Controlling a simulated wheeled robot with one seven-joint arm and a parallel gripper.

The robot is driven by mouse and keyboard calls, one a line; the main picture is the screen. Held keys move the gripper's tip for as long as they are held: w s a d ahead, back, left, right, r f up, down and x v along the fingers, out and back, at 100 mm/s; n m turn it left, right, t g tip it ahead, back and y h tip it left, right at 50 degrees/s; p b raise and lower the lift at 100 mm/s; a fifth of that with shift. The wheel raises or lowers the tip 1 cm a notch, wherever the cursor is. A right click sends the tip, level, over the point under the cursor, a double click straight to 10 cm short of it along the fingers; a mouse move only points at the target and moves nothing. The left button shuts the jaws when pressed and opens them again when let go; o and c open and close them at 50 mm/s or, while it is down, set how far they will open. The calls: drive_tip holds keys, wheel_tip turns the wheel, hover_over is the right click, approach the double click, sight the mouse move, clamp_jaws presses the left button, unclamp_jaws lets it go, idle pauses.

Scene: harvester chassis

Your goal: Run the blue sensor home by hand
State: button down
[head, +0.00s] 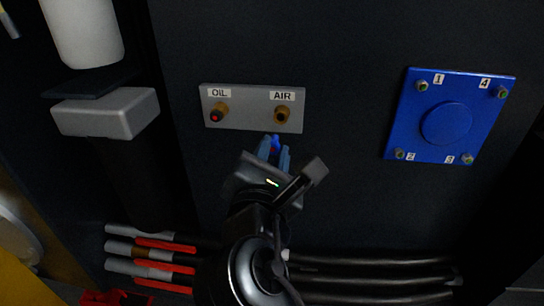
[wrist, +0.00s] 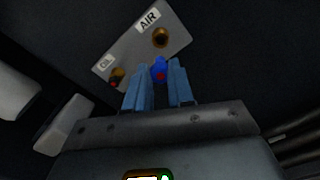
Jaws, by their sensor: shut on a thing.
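The blue sensor (wrist: 158,70) is between the fingers of my gripper (wrist: 158,88), which is shut on it. In the head view the sensor (head: 275,143) shows as a small blue tip at the fingertips of my gripper (head: 273,150), below the AIR side of a grey port plate (head: 250,112). The plate carries two brass ports. The OIL port (head: 218,112) on the left has a red and dark centre. The AIR port (head: 283,114) on the right shows a dark opening. In the wrist view the sensor is apart from the AIR port (wrist: 160,38) in the picture.
A blue cover plate (head: 445,115) with numbered corner bolts is at the right. A grey block (head: 106,112) and white cylinder (head: 83,32) stand at the left. The dark panel around the port plate is clear.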

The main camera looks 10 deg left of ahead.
sight(276, 137)
drive_tip(key=shift+r+p, duration=0.2)
drive_tip(key=shift+p, duration=0.45)
drive_tip(key=shift+w+f, duration=0.1)
drive_tip(key=shift+w, duration=0.7)
drive_tip(key=shift+w+d, duration=0.15)
drive_tip(key=shift+w, duration=2.05)
drive_tip(key=shift+w+p, duration=0.65)
drive_tip(key=shift+w, duration=0.8)
drive_tip(key=shift+s+f+p, duration=0.15)
drive_tip(key=shift+s+p, duration=0.05)
drive_tip(key=shift+p, duration=0.2)
drive_tip(key=shift+w, duration=0.1)
drive_tip(key=m+b, duration=0.5)
drive_tip(key=m, duration=0.4)
drive_tip(key=m+b, duration=0.6)
drive_tip(key=m, duration=0.3)
drive_tip(key=shift+w+d+f, duration=0.1)
drive_tip(key=shift+w, duration=0.1)
